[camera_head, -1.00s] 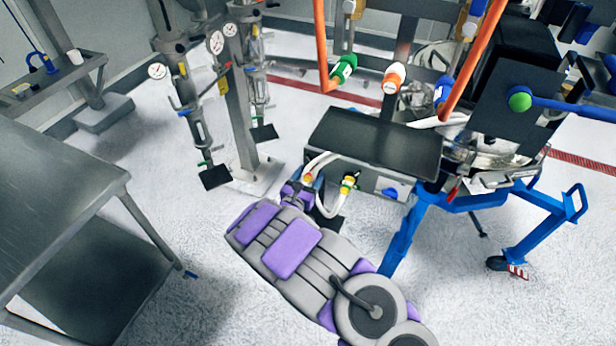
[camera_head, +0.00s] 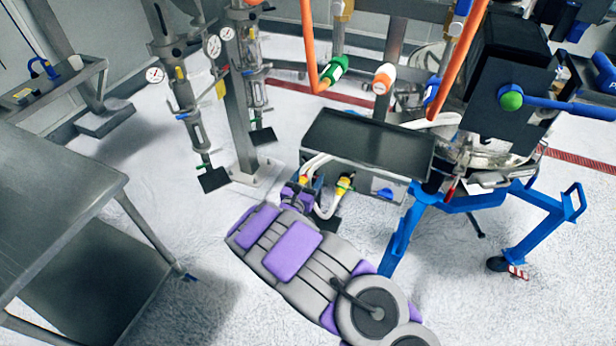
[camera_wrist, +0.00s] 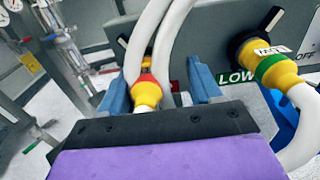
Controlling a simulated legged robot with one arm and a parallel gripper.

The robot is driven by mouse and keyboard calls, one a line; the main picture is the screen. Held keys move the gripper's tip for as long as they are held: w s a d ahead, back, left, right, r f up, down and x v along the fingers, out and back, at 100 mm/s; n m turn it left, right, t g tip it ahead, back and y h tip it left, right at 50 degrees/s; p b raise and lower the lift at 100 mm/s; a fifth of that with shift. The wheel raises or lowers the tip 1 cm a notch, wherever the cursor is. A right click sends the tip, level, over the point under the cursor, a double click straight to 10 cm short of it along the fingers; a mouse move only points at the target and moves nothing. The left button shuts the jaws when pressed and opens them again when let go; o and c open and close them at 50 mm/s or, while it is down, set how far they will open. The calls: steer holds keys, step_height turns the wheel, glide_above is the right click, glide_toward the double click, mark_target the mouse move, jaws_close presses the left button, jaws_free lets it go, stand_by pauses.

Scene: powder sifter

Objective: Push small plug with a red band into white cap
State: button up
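The small yellow plug with a red band (camera_wrist: 147,90) is on the end of a white hose in the wrist view. It also shows in the head view (camera_head: 304,180), small and partly hidden by my gripper. My gripper (camera_wrist: 160,72) has its two blue fingers apart. The plug lies between them, nearer the left finger, with a visible gap on the right. In the head view my gripper (camera_head: 301,187) is at the front of the grey control box. I cannot make out a white cap for certain.
A yellow plug with a green band (camera_wrist: 276,68) sits at the grey panel (camera_wrist: 215,45) beside a "LOW" label, right of my gripper. White hoses (camera_wrist: 176,35) loop close to my fingers. A blue stand leg (camera_head: 403,240) is to the right; a steel table (camera_head: 55,190) is at left.

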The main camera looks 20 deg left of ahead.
steer(key=shift+a+f, duration=0.25)
steer(key=shift+a, duration=0.15)
steer(key=shift+d+r, duration=0.15)
steer(key=shift+d, duration=0.35)
steer(key=shift+a, duration=0.15)
steer(key=shift+a, duration=0.5)
steer(key=shift+a, duration=0.25)
steer(key=shift+c, duration=0.3)
jaws_close()
